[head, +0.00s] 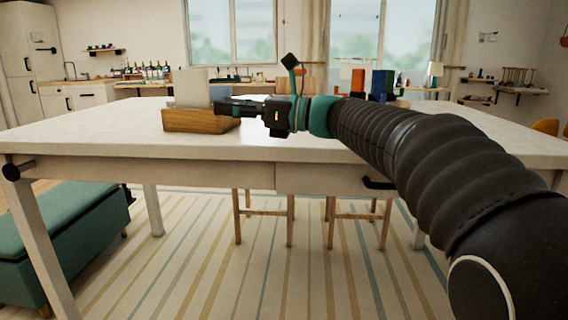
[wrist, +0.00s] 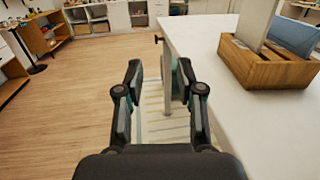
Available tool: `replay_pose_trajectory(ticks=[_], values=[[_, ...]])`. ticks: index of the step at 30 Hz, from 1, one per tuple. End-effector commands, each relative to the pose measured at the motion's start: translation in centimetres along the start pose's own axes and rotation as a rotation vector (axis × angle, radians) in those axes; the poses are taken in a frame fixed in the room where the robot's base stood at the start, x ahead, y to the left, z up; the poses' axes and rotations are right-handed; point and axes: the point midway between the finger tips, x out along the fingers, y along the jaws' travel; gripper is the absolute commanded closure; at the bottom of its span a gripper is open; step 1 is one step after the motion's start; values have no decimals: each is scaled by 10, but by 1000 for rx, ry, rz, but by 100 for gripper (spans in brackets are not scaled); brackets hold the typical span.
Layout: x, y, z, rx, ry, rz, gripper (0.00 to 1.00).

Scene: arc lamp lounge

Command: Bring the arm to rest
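My arm stretches from the lower right of the head view to the front part of the white table (head: 90,132). My gripper (head: 222,106) points left there, and its fingers overlap the right end of a wooden box in the picture. In the wrist view my gripper (wrist: 160,72) has its two fingers apart with nothing between them. The gap shows the floor and the table's edge and leg. The wooden box (wrist: 268,72) stands on the table to the right of the fingers, apart from them.
The wooden box (head: 200,123) holds an upright pale panel (head: 190,88) and a blue-grey item (wrist: 294,36). Blue (head: 379,84) and orange (head: 357,80) items stand behind my arm. A green bench (head: 60,235) is at lower left. Bare tabletop lies left of the box.

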Motion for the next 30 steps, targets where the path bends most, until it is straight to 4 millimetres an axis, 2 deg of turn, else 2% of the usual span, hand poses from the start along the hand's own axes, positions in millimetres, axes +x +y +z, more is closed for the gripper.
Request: replay_pose_trajectory(ticks=[8, 11, 14, 20, 23, 26, 30], values=[[2, -2, -4, -155, 19, -9, 62], [2, -4, -15, -233, 59, -13, 62], [1, -6, -35, -316, 120, -12, 62], [-11, -7, -100, -527, 311, 28, 62], [-29, 3, -141, -682, 450, 88, 62], [-59, 22, -183, -873, 612, 190, 62], [-113, 54, -233, -1137, 824, 392, 62]])
